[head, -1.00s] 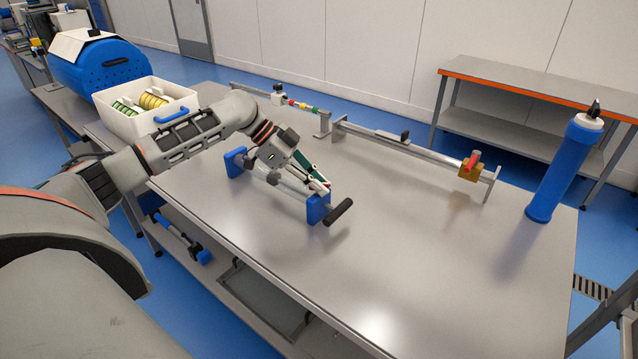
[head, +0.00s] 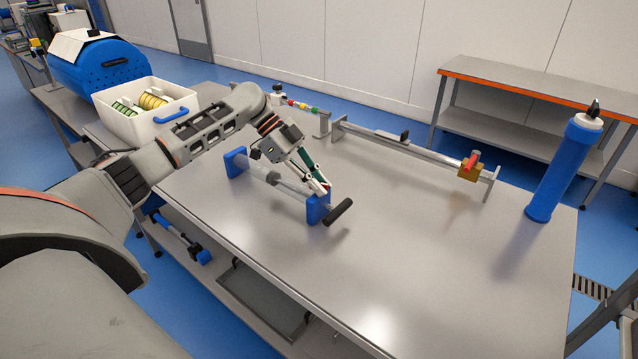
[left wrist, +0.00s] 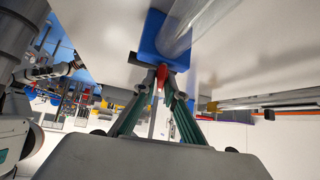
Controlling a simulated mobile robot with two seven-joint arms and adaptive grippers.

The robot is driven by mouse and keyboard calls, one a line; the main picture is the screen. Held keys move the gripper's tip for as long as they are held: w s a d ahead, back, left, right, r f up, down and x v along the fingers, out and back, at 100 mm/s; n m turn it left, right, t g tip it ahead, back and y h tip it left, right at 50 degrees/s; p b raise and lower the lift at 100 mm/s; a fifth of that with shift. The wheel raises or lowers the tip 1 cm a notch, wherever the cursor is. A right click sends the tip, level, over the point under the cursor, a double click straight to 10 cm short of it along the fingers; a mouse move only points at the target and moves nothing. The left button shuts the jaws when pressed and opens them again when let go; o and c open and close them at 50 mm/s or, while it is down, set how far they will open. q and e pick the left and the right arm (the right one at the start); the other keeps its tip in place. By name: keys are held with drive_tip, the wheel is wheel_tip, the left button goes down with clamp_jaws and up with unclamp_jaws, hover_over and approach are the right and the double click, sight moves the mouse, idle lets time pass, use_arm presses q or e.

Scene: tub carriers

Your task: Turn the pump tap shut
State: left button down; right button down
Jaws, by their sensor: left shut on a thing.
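The pump lies on the steel table, a clear tube (head: 290,191) between two blue end blocks, with a black handle (head: 338,211) at its near right end. My left gripper (head: 324,187) reaches down to the near blue end block (head: 318,208). In the left wrist view the red tap (left wrist: 161,76) sits between the fingertips (left wrist: 162,82), and the gripper is shut on it. The blue block (left wrist: 152,40) and clear tube (left wrist: 192,22) show just beyond the tips. In the head view the fingers hide most of the tap. My right gripper is not in view.
A metal rail (head: 400,145) with a brass valve block (head: 468,171) stands behind the pump. A blue cylinder (head: 558,175) stands at the right table edge. A white tub (head: 145,122) of yellow and green discs is at the back left. The front right tabletop is clear.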

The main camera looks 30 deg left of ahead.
use_arm(q)
drive_tip(key=shift+f, duration=0.15)
idle(0.4)
drive_tip(key=c, duration=2)
unclamp_jaws()
drive_tip(key=shift+c, duration=0.2)
drive_tip(key=shift+a+r, duration=0.25)
drive_tip(key=shift+r, duration=0.1)
drive_tip(key=v, duration=1.1)
drive_tip(key=shift+s+r, duration=0.1)
